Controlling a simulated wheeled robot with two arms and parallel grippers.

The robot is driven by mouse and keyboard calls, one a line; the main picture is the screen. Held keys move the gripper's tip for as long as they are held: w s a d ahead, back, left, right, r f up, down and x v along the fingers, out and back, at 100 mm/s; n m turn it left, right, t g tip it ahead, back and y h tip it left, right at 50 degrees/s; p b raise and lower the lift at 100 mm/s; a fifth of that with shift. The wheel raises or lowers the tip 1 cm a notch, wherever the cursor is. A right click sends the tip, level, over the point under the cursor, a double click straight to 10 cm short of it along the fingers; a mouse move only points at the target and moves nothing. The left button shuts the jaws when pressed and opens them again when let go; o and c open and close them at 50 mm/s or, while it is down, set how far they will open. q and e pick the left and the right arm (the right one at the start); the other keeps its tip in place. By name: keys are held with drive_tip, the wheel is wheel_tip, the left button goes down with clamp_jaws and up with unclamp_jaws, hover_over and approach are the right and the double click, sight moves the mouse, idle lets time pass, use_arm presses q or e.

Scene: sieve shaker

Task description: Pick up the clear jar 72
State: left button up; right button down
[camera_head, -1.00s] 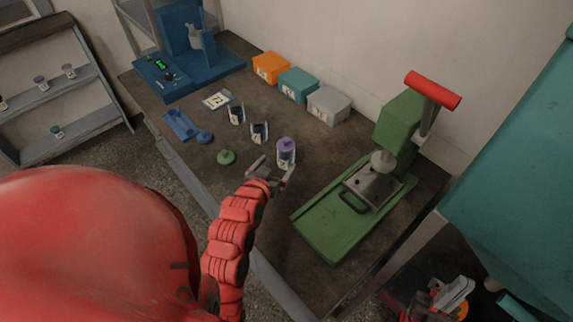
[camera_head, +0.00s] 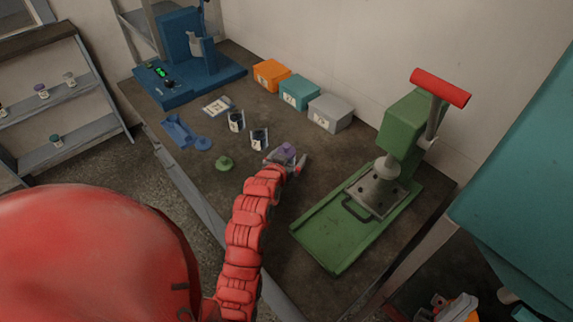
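A clear jar with a purple lid (camera_head: 284,150) stands on the dark bench. Its lower part is hidden by my gripper, and I cannot read its number. My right gripper (camera_head: 284,164) is at this jar, with a fingertip showing on either side and still spread. I cannot tell whether the fingers touch it. Two more clear jars with dark contents and white labels stand behind and to the left: one nearer (camera_head: 260,140) and one farther (camera_head: 236,121). Their numbers are too small to read surely. I do not make out my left gripper.
A green press (camera_head: 345,225) with a red handle stands on the right. Orange (camera_head: 271,74), teal (camera_head: 298,92) and grey (camera_head: 329,112) boxes line the wall. A blue machine (camera_head: 180,85) is at the back left. A green round piece (camera_head: 224,163) and a blue scoop (camera_head: 179,132) lie left.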

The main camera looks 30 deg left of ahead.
use_arm(q)
drive_tip(key=c, duration=1.4)
clamp_jaws()
drive_tip(key=shift+r, duration=0.15)
